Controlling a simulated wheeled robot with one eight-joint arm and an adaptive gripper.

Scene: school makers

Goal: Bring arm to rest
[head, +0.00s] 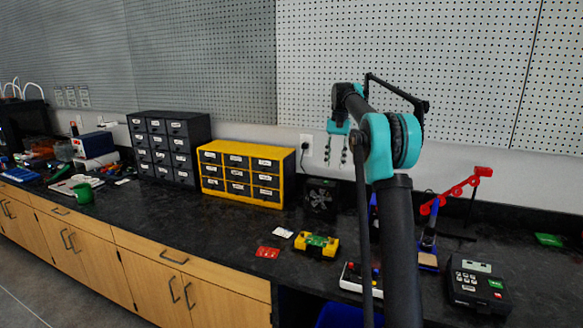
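My arm rises from the lower right of the head view to a teal elbow joint, then reaches forward over the counter to a dark wrist with teal parts. My gripper (336,150) appears small below that wrist, pointing down in front of the wall. Its fingers are too small and indistinct to tell whether they are open or shut. I see nothing clearly held. The forearm hides part of the counter behind it.
A pegboard wall (440,50) stands behind.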

